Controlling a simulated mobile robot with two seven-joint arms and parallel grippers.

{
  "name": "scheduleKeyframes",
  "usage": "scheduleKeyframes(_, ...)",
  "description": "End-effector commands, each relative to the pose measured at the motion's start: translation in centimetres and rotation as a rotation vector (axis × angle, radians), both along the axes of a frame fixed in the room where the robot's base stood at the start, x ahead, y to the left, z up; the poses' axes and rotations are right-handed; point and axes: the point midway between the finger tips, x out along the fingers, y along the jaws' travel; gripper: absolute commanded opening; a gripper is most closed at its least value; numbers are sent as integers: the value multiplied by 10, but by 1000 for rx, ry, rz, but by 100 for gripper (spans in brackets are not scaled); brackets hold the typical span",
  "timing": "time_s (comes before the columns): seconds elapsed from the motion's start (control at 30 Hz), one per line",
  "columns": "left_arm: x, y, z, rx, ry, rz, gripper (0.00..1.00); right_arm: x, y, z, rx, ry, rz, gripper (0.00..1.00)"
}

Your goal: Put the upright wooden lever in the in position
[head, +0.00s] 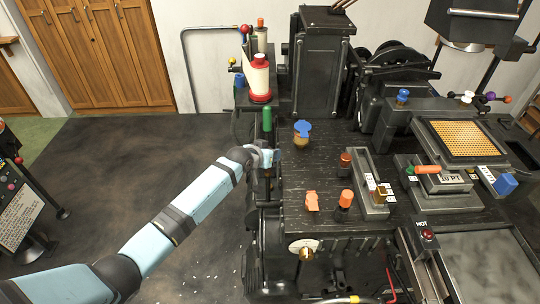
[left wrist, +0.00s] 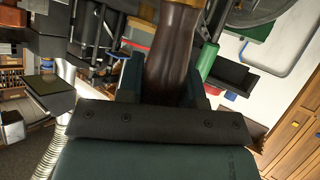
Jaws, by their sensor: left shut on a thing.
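The wooden lever (left wrist: 172,55) shows in the left wrist view as a thick, dark brown handle with a brass-coloured part at its top end. My left gripper (left wrist: 166,82) has one finger on each side of it and is shut on it. In the head view my left gripper (head: 268,158) is at the left edge of the black machine, just below a green handle (head: 267,118). There the lever is hidden behind the gripper. No in or out marking for it is readable. My right gripper is in neither view.
The green handle also shows close beside the lever in the left wrist view (left wrist: 208,62). A dark worktop (head: 325,220) with orange knobs and a blue knob (head: 302,129) lies to the right. A red-and-white spool (head: 259,78) stands behind. Open floor (head: 130,170) lies to the left.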

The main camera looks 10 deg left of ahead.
Motion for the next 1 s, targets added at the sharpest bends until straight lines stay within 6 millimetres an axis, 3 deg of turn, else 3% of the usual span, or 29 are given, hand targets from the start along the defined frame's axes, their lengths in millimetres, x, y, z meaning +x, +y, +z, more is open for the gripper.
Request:
scheduleKeyframes(0.37,3,2,1,-3,4,4,0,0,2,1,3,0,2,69)
scheduleKeyframes(0.4,3,2,1,-3,4,4,38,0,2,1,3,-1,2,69)
scheduleKeyframes(0.5,2,2,1,-3,4,4,58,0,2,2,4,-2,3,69)
scheduleKeyframes(0.83,-1,2,1,-2,4,1,58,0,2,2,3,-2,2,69)
scheduleKeyframes(1.0,-17,11,11,-1,3,2,58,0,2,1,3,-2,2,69)
